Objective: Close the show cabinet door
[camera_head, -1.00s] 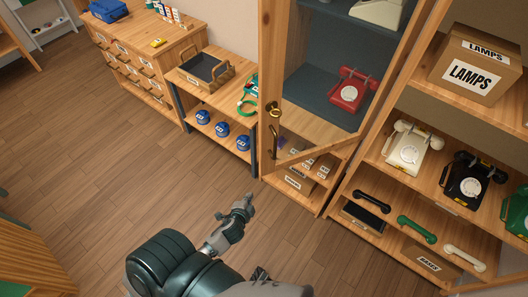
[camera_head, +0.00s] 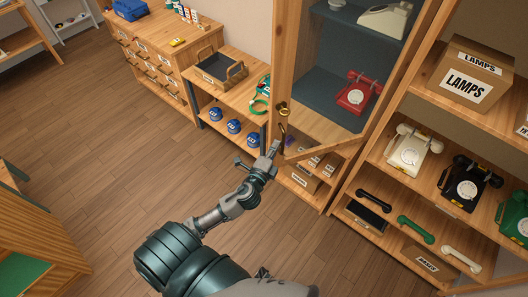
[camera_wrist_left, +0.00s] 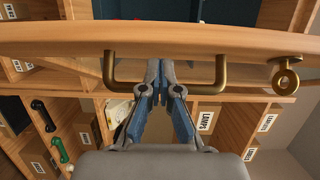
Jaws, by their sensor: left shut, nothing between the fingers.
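The show cabinet door (camera_head: 284,70) is a wood-framed glass door standing ajar, swung out from the cabinet, with a red dial phone (camera_head: 357,92) showing behind it. Its free edge carries a brass handle (camera_head: 282,131) and a brass key (camera_head: 283,110). My left gripper (camera_head: 273,150) is shut and empty, close to the handle at the door's lower part. In the left wrist view, the shut fingers (camera_wrist_left: 160,72) reach between the two legs of the handle (camera_wrist_left: 205,88), pointing toward the door's wooden edge (camera_wrist_left: 200,38). Whether they touch the handle cannot be told. My right gripper is out of view.
An open shelf with dial phones (camera_head: 411,149), handsets (camera_head: 415,229) and a lamps box (camera_head: 465,80) stands to the right. A low shelf (camera_head: 208,91) and a drawer cabinet (camera_head: 150,50) are left of the door. The floor (camera_head: 110,150) in front is clear.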

